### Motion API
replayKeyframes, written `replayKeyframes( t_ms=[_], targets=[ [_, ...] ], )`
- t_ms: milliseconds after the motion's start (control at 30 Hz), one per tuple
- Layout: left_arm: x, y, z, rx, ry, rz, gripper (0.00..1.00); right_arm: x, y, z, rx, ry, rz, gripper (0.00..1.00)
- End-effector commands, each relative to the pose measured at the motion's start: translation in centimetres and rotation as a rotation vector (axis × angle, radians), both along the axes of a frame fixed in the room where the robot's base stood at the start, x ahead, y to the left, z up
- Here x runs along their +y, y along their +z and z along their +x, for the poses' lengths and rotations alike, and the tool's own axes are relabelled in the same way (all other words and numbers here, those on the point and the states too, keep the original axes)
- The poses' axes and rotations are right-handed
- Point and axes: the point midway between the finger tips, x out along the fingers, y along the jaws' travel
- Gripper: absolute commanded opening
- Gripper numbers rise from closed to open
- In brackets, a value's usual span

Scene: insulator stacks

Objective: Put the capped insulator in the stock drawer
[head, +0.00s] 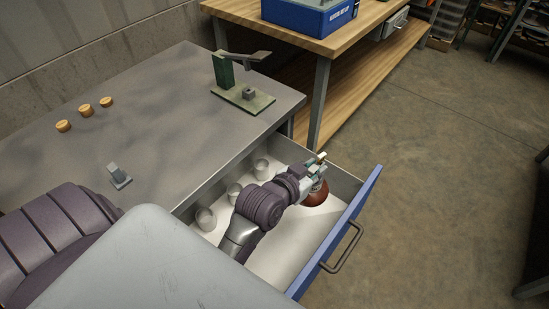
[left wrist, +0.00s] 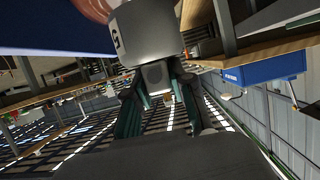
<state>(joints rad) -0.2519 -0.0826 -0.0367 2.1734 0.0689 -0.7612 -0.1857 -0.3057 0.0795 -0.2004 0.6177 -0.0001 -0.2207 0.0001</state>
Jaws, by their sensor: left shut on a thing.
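The capped insulator (head: 316,194) has a brown, rounded body and is at the far right part of the open stock drawer (head: 282,252). My left gripper (head: 318,168) is shut on its top end, inside the drawer's outline. I cannot tell whether the insulator touches the drawer floor. In the left wrist view, a light grey cap with a dark mark (left wrist: 146,32) sits between the fingers, and part of the brown body (left wrist: 88,8) shows at the top edge. My right gripper is not in view.
Several grey cups (head: 205,218) stand along the drawer's inner side. The blue drawer front (head: 340,232) has a dark handle. On the grey bench (head: 165,105) are orange-brown pieces (head: 85,111), a small grey block (head: 119,176) and a green press (head: 240,85). A blue box (head: 310,14) stands on the wooden table.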

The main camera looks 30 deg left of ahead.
Motion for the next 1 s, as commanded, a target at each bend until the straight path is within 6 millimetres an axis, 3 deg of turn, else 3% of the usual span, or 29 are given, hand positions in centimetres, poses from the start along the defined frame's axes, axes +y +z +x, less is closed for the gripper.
replayKeyframes(
  t_ms=[100, 300, 467, 1000],
  targets=[
    [0.5, -3.6, 0.4, -0.004, 0.000, -0.010, 0.00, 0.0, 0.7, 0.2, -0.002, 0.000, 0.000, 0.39],
    [1.6, -7.8, 0.2, -0.011, 0.026, -0.017, 0.00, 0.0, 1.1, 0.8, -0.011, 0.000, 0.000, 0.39],
    [2.9, -9.5, -0.2, -0.013, 0.037, -0.014, 0.00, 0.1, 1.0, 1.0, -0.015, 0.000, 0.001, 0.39],
    [12.2, -15.4, -2.5, -0.012, 0.034, -0.013, 0.00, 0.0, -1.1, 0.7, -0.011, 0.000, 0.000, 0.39]
  ],
)
